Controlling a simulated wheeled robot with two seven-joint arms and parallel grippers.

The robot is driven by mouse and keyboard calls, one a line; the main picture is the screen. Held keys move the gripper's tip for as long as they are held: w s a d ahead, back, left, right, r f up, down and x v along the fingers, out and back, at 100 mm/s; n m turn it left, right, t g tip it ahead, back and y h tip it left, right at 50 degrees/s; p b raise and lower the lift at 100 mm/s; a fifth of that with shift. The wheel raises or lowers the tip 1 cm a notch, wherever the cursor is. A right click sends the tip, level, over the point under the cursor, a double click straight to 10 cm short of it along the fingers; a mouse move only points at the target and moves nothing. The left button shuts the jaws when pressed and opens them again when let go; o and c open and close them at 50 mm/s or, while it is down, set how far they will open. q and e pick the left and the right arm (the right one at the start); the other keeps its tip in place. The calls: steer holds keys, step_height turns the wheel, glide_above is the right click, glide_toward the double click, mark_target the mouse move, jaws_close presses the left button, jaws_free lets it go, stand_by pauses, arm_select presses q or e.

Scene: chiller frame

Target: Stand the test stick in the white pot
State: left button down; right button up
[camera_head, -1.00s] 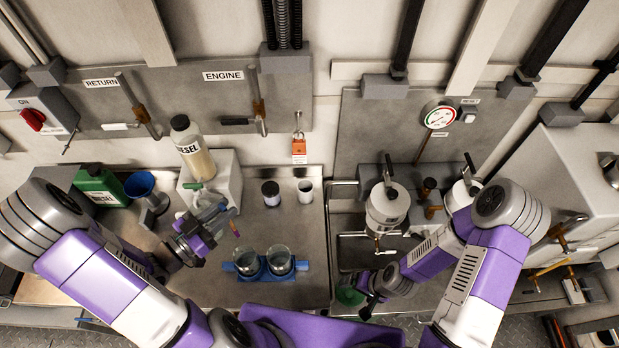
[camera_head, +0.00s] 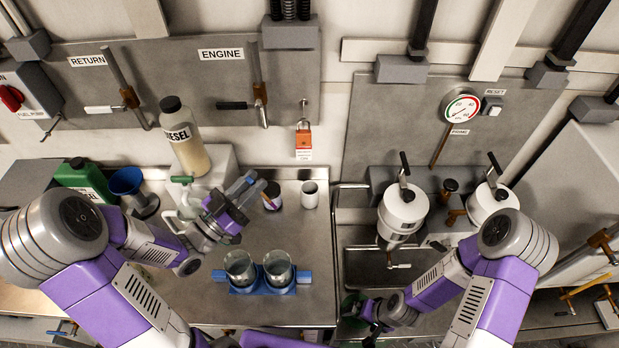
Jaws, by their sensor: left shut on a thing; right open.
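The white pot (camera_head: 310,193) is a small cup with a dark inside, standing on the steel bench to the right of a dark-topped jar (camera_head: 273,188). My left gripper (camera_head: 247,190) is shut on the test stick (camera_head: 268,202), a thin stick with a coloured end. The stick's end shows in front of the jar, to the left of the white pot and apart from it; the rest is mostly hidden by the fingers. I cannot tell whether the stick touches the jar. My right gripper (camera_head: 372,312) is open, low in the view by the sink, far from the pot.
A blue holder (camera_head: 304,277) with two glass beakers stands in front of the pot. A diesel bottle (camera_head: 186,138), blue funnel (camera_head: 127,182) and green can (camera_head: 82,178) are at the left. White canisters (camera_head: 403,212) stand at the right.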

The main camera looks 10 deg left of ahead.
arm_select(q)
steer(key=w+d+p, duration=0.2)
steer(key=w+d, duration=0.4)
steer(key=w, duration=0.3)
steer(key=w+d+f+g+y+p, duration=0.2)
steer(key=w+d+f+p, duration=0.2)
steer(key=f, duration=0.6)
steer(key=shift+w+f+g, duration=0.2)
steer(key=shift+w+g, duration=0.2)
steer(key=shift+w, duration=0.75)
steer(key=shift+f, duration=0.2)
steer(key=c, duration=0.9)
jaws_free()
steer(key=shift+r, duration=0.1)
